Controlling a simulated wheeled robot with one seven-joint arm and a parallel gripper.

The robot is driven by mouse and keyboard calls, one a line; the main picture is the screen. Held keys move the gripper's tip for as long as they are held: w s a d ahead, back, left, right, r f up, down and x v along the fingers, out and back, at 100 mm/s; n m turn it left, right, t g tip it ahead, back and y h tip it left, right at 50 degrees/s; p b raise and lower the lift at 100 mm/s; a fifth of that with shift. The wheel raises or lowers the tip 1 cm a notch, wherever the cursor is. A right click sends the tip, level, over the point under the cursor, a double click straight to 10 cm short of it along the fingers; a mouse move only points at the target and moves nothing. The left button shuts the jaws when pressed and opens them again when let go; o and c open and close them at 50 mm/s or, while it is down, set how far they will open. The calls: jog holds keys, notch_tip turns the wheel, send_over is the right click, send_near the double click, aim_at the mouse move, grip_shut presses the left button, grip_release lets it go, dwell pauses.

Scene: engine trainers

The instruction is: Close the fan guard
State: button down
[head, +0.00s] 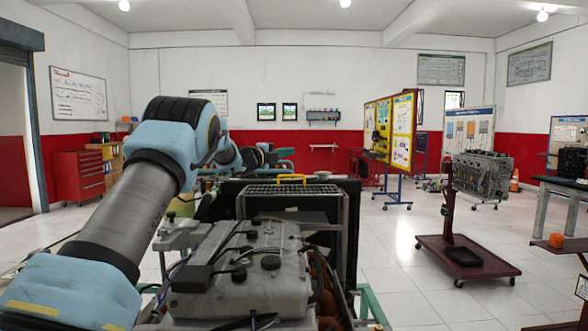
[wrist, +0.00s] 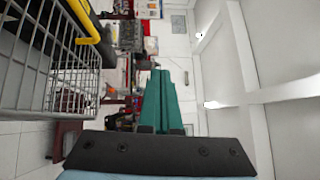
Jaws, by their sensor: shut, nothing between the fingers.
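The fan guard (head: 318,190) is a grey wire grid with a yellow handle (head: 291,178). In the head view it shows at a shallow angle beyond the engine (head: 245,262), with the handle at its far edge. In the wrist view the guard (wrist: 62,85) fills the left side, and its yellow handle (wrist: 90,24) shows near the top. My gripper (wrist: 160,73) has teal fingers pressed together with nothing between them. They are to the right of the guard and handle in that view, apart from both. How far the guard is swung cannot be told exactly.
A dark frame (head: 350,215) stands around the guard behind the engine. An engine on a red wheeled stand (head: 468,245) is at the right, and yellow display boards (head: 390,130) stand farther back. The tiled floor between them is clear.

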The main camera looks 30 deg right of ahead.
jog(key=shift+n+y, duration=0.5)
jog(key=shift+w+d+f+p, duration=0.6)
jog(key=shift+w+f+p, duration=0.3)
jog(key=shift+w+p, duration=0.5)
jog(key=shift+w+d+f+p, duration=0.6)
jog(key=shift+w+f+p, duration=0.45)
jog(key=shift+p, duration=0.5)
jog(key=shift+w+d+f+p, duration=0.6)
jog(key=shift+w+f+p, duration=0.15)
jog(key=shift+w+p, duration=0.7)
